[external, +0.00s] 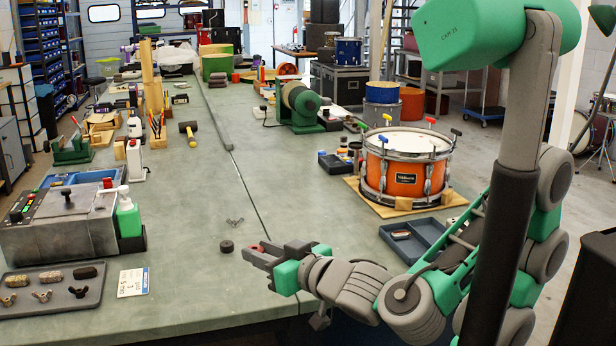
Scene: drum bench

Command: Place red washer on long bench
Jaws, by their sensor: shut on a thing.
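My gripper (259,254) is at the near middle of the long bench (190,275), over its green-grey top. It is shut on a small red piece, the red washer (258,247), which shows only partly between the fingers. I cannot tell whether the washer touches the bench top or is held just above it.
A dark round washer (227,246) lies just left of my gripper, with a wing nut (235,221) behind it. A grey tray (52,290) of small parts and a white card (133,282) lie left. An orange drum (405,170) and blue tray (412,240) stand right. The bench middle is clear.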

